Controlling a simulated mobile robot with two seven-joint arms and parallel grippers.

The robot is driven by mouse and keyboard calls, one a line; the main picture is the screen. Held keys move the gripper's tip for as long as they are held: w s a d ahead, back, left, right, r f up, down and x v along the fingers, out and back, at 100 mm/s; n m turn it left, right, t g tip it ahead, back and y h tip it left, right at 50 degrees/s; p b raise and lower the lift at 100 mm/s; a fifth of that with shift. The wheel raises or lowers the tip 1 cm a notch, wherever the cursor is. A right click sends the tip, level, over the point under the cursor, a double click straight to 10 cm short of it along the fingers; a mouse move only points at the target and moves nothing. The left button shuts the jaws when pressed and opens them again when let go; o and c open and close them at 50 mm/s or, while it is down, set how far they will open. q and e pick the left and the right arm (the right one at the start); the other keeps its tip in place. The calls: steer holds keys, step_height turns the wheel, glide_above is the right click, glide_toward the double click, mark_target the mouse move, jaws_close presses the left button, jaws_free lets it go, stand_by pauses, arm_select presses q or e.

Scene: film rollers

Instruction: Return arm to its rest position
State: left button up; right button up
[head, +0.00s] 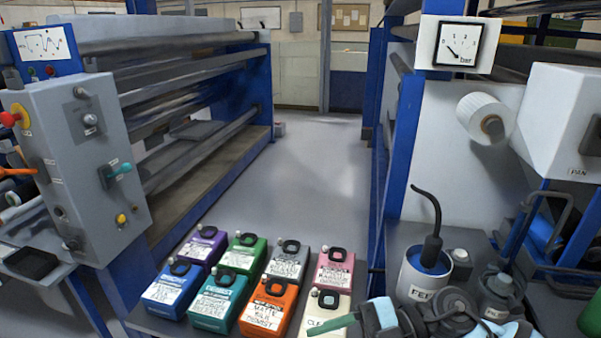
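My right arm (450,303), with dark grey joints and pale blue bands, comes in from the lower right. It reaches left across the front of the bench. What seems to be my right gripper (375,318) is at the bottom edge, partly cut off, beside the cream "CLE..." container. A green, tapered piece (333,325) sticks out to its left, over the front of that container. I cannot tell whether it is held, or whether the fingers are open or shut. My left gripper is not in view.
Several coloured, labelled containers (216,297) stand in two rows at front centre. A white "FEE..." pot (424,275) with a black hose stands close behind my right arm. Roller machines flank the aisle, with a control box (80,150) at left. The aisle floor (310,170) is clear.

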steer(key=s+d+f+m+t+h+p, duration=0.1)
steer(key=d+f+m+t+h, duration=0.35)
steer(key=f+m+t, duration=0.5)
steer(key=s+d+f+m+t+h, duration=0.1)
steer(key=d+f+m+t+h, duration=0.4)
steer(key=m+t, duration=0.65)
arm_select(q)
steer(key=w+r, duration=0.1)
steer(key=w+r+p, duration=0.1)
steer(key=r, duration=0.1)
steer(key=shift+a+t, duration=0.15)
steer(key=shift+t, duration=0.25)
arm_select(e)
steer(key=s+d+f+m+g+h, duration=0.2)
steer(key=s+d+f+g, duration=0.1)
steer(key=s+f, duration=0.5)
steer(key=s+d+f+m+g+h, duration=0.2)
steer(key=s+f+g, duration=0.3)
steer(key=s+f, duration=0.3)
steer(key=shift+s+d+m+g, duration=0.3)
steer(key=shift+s+d+m, duration=0.2)
steer(key=shift+s, duration=0.55)
steer(key=shift+h, duration=0.25)
